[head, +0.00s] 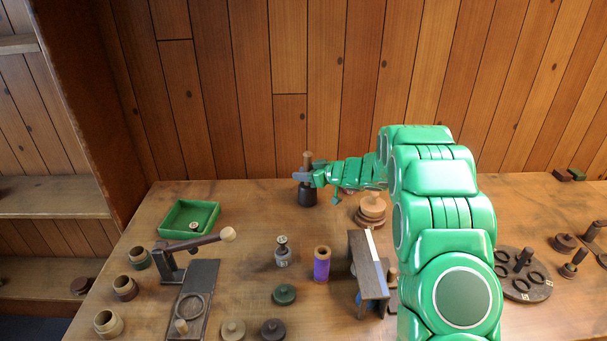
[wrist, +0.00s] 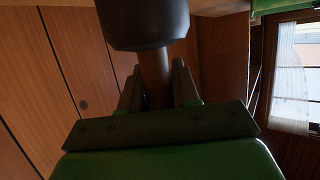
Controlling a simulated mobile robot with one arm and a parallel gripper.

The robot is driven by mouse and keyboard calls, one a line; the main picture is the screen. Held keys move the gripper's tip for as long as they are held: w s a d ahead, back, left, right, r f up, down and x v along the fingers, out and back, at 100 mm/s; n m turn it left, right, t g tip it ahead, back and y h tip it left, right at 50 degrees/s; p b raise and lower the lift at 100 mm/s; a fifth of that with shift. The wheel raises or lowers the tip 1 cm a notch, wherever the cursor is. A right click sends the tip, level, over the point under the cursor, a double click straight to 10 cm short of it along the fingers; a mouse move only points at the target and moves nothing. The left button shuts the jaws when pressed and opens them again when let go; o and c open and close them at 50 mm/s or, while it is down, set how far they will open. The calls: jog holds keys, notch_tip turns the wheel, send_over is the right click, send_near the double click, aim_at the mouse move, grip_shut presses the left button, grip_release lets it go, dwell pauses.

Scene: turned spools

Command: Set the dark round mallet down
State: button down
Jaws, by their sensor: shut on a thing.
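The dark round mallet (head: 307,197) is near the back of the table, its dark head down and its wooden handle upright. My gripper (head: 307,174) reaches in from the right and is shut on the handle, just above the head. I cannot tell whether the head touches the table. In the wrist view the mallet's dark head (wrist: 146,24) fills the top middle, and its handle runs down between the fingers of my gripper (wrist: 158,88).
A green tray (head: 190,218) stands to the left, stacked wooden discs (head: 371,209) to the right. In front are a purple spool (head: 321,264), a grey-and-dark piece (head: 283,252) and a small bench (head: 367,268).

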jog(key=c, duration=0.8)
grip_release()
jog(key=shift+r, duration=0.1)
jog(key=shift+s+d+r, duration=0.1)
jog(key=shift+d, duration=0.05)
jog(key=v, duration=1.1)
jog(key=shift+s+d+r, duration=0.1)
jog(key=shift+s+d, duration=0.15)
